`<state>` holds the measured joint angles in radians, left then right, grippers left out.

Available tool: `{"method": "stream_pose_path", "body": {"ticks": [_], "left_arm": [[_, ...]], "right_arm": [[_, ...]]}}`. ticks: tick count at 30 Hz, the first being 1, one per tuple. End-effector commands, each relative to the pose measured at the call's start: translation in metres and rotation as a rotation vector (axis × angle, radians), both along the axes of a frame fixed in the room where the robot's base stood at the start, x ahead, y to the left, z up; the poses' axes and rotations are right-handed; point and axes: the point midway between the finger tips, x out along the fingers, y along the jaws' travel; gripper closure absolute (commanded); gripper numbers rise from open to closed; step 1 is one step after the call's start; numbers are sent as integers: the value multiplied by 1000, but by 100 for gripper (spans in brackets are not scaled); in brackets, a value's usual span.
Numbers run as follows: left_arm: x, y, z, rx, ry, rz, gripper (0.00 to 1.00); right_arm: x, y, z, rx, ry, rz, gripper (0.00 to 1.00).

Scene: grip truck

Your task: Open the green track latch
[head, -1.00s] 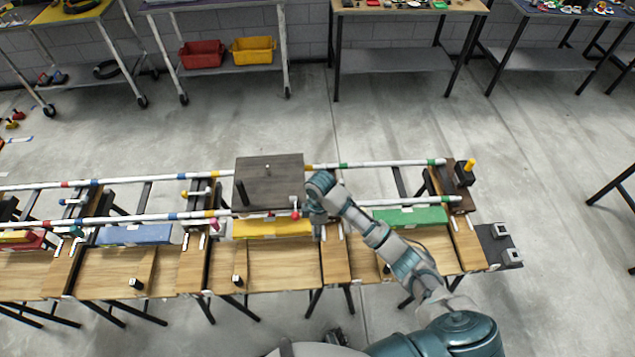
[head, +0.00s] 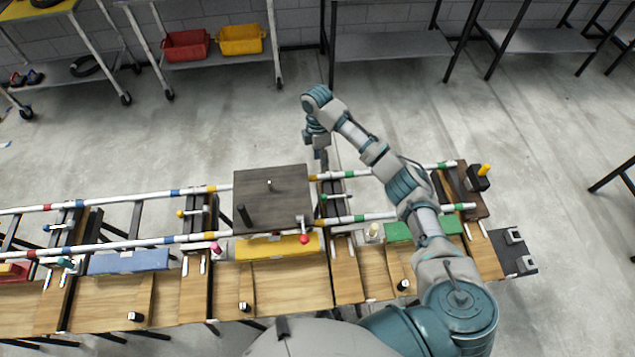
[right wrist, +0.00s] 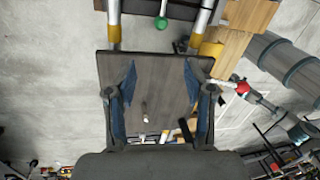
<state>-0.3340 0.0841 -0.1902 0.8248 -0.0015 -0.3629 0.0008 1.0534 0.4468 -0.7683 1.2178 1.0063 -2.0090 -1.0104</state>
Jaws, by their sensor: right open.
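The green track latch (head: 322,197) is a small green-knobbed handle between the rails, just right of the dark square platform (head: 270,195). In the right wrist view its round green knob (right wrist: 161,23) shows at the top middle, beyond the platform's edge. My right gripper (head: 320,158) points down beyond the far rail in the head view, apart from the latch. In the right wrist view my right gripper (right wrist: 160,80) is open and empty, its two blue-padded fingers spread in front of the platform. My left gripper is out of view.
A red-knobbed handle (head: 304,239) is at the platform's near right corner. Two striped rails (head: 200,238) run across the wooden benches. Yellow (head: 260,250) and green (head: 400,231) blocks lie along the near side. The floor behind the track is clear.

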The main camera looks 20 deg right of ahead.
Motion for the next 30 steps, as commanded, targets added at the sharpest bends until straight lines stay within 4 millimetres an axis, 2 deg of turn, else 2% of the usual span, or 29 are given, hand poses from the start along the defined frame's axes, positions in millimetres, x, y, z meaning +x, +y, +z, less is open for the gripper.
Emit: {"method": "stream_pose_path", "body": {"ticks": [5, 8, 21, 25, 30], "left_arm": [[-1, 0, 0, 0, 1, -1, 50], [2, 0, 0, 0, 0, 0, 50], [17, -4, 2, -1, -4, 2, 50], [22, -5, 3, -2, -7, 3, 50], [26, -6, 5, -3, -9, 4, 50]], "right_arm": [[-3, 0, -12, -1, 2, 0, 47], [-7, 0, -30, 0, 4, 1, 47], [-25, 1, -132, 0, 5, 0, 47], [-29, 2, -154, 0, 4, 0, 47], [-32, 2, -169, -1, 3, 0, 47]]}}
